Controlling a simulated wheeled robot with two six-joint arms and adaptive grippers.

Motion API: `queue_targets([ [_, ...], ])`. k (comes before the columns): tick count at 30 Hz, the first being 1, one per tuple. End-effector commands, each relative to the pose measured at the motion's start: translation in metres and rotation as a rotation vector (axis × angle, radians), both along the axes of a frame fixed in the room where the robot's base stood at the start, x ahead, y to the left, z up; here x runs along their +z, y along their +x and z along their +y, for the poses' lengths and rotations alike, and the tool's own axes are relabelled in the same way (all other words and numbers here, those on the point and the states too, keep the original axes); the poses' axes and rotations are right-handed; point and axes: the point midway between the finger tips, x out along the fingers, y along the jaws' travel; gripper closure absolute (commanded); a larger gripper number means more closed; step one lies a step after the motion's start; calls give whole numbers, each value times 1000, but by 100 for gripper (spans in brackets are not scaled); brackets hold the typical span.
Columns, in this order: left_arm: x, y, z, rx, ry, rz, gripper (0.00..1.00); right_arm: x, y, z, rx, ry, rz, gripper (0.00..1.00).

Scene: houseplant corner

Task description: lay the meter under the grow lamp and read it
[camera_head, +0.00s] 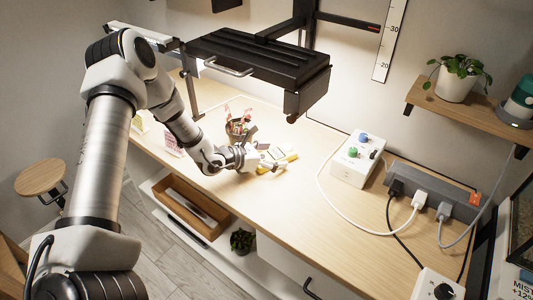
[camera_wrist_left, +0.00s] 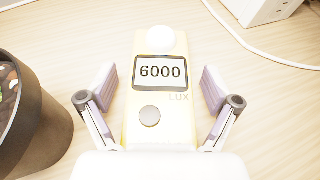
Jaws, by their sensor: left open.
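The yellow lux meter (camera_head: 279,160) lies flat on the wooden bench, face up. My left gripper (camera_head: 266,161) is at the meter. In the left wrist view its two fingers (camera_wrist_left: 160,88) stand apart, one on each side of the meter, with a gap to it on both sides. The black grow lamp (camera_head: 262,62) hangs on the wall rail above the bench. My right gripper is not in view.
A dark pot (camera_head: 236,128) with small things in it stands close left of the meter; it also shows in the left wrist view (camera_wrist_left: 45,125). A white control box (camera_head: 352,165) and a power strip (camera_head: 432,190) with cables are to the right. The bench front is clear.

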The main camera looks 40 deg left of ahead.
Motion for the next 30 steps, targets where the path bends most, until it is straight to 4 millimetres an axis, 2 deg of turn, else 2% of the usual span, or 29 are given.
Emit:
queue_targets([
  [1, 6, -1, 1, 1, -1, -1, 11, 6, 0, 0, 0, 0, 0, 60],
  [4, 11, -13, 8, 7, -5, -1, 11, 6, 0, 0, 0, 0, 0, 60],
  [10, 31, -50, 24, 7, -9, -4, 11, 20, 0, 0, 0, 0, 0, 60],
  [18, 51, -90, 42, 6, -4, -1, 11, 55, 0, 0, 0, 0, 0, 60],
  [24, 50, -101, 46, 0, -1, -1, 11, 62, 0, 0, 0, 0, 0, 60],
  [30, 48, -101, 46, 0, 1, 0, 11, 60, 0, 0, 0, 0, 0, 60],
])
